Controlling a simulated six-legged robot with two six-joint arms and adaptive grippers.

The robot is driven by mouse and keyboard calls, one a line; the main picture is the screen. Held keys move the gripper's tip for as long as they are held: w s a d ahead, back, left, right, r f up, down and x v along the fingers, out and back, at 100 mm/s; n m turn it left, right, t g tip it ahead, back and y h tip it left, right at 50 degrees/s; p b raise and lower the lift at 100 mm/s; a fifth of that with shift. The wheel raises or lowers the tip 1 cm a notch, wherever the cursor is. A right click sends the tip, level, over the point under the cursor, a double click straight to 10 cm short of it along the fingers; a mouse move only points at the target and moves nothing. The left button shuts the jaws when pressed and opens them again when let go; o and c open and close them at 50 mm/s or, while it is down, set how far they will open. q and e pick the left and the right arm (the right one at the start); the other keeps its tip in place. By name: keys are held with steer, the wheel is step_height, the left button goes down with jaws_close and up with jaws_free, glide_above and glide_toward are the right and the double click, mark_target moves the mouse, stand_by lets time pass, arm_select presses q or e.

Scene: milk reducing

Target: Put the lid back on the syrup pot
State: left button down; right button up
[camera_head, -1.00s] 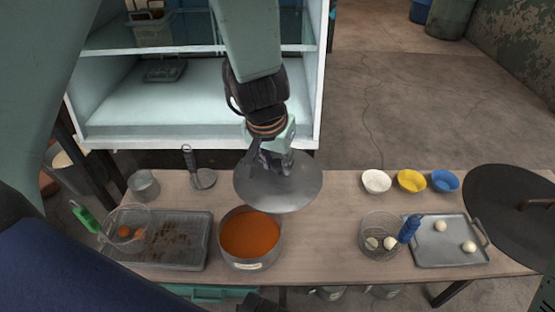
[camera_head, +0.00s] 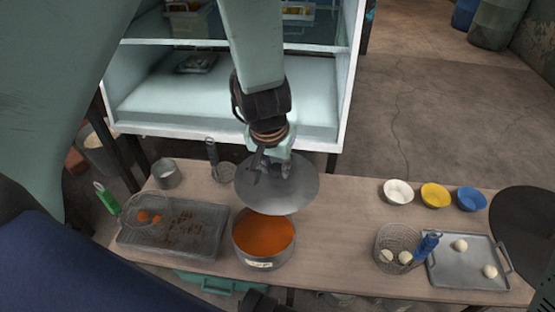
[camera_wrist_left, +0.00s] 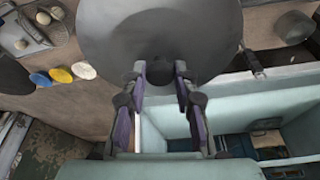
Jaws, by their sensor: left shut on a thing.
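The syrup pot (camera_head: 263,256) is a round metal pot of orange-brown syrup, standing near the front edge of the table. My left gripper (camera_head: 272,172) is shut on the round grey lid (camera_head: 292,196). The lid is held above the table, and in the head view its near edge overlaps the pot's back rim. Most of the syrup surface shows uncovered. In the left wrist view the lid (camera_wrist_left: 150,30) fills the top middle, beyond the fingers of my left gripper (camera_wrist_left: 160,72). My right gripper does not show.
A perforated tray (camera_head: 180,230) with a strainer stands left of the pot. A metal cup (camera_head: 167,173) is behind it. White, yellow and blue bowls (camera_head: 436,195), a wire basket (camera_head: 397,236) and a tray of white balls (camera_head: 462,280) are at right. An open cabinet (camera_head: 230,97) stands behind.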

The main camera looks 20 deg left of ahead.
arm_select(q)
steer(key=a+f+n+b, duration=0.1)
steer(key=a+f+b, duration=0.1)
steer(key=f, duration=0.8)
steer(key=a+f+n+b, duration=0.1)
steer(key=f+n, duration=0.1)
steer(key=f, duration=0.9)
steer(key=shift+s+a+f+n+y+b, duration=0.15)
steer(key=shift+s+a+n+y+b, duration=0.15)
steer(key=shift+s+a+y+b, duration=0.1)
steer(key=shift+p, duration=0.55)
stand_by(0.8)
steer(key=shift+f, duration=0.15)
stand_by(0.8)
steer(key=shift+p, duration=0.3)
stand_by(0.3)
steer(key=c, duration=1)
jaws_free()
steer(key=shift+o, duration=0.4)
